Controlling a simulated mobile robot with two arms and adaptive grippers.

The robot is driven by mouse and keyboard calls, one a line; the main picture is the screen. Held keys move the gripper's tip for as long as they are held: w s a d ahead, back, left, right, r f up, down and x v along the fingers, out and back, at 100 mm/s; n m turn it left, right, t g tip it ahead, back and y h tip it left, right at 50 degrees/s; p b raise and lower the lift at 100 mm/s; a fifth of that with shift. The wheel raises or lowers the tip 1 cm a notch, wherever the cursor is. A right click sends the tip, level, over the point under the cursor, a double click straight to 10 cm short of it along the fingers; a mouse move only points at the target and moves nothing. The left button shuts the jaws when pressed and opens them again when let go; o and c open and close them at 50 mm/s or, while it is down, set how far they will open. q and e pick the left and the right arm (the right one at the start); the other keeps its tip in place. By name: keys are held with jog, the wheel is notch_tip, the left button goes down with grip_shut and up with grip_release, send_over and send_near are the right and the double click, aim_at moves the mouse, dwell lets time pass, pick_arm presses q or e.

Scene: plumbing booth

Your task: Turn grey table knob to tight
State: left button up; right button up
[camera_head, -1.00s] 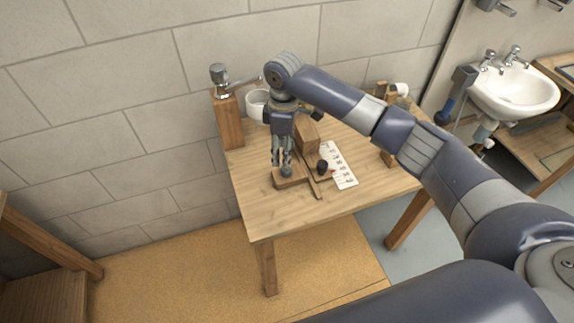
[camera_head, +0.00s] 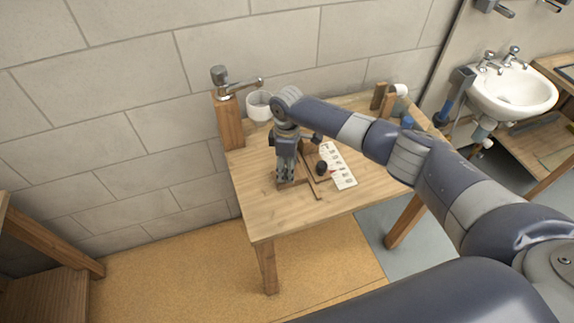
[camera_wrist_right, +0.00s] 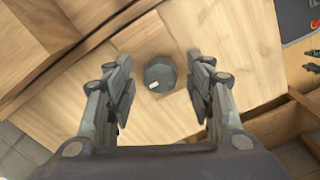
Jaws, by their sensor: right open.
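The grey knob (camera_wrist_right: 160,75) is a dark, faceted round knob with a small pale mark at its lower left edge. It sits on a wooden block, seen from above in the right wrist view. My right gripper (camera_wrist_right: 161,88) is open, with one finger on each side of the knob and a gap on both sides. In the head view my right gripper (camera_head: 290,178) points down over the block on the table, and it hides the grey knob there. My left gripper is not in view.
The wooden table (camera_head: 265,215) also carries a black knob (camera_head: 322,168), a white printed card (camera_head: 340,170), a white roll-like ring (camera_head: 259,105) and a tap on a wooden post (camera_head: 231,122). The table's front left is clear. A sink (camera_head: 514,92) stands at right.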

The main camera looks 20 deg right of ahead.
jog(key=shift+c, duration=0.3)
jog(key=c, duration=1)
jog(key=m+p, duration=0.2)
jog(key=m, duration=0.1)
jog(key=shift+s+a+r+p, duration=0.1)
jog(key=shift+r+p, duration=0.05)
jog(key=shift+p, duration=0.25)
jog(key=m+p, duration=0.3)
jog(key=m, duration=0.2)
jog(key=shift+p, duration=0.4)
jog(key=m+p, duration=0.2)
jog(key=m, duration=0.3)
jog(key=m+p, duration=0.2)
jog(key=m, duration=0.2)
jog(key=shift+m, duration=0.4)
jog(key=shift+f, duration=0.2)
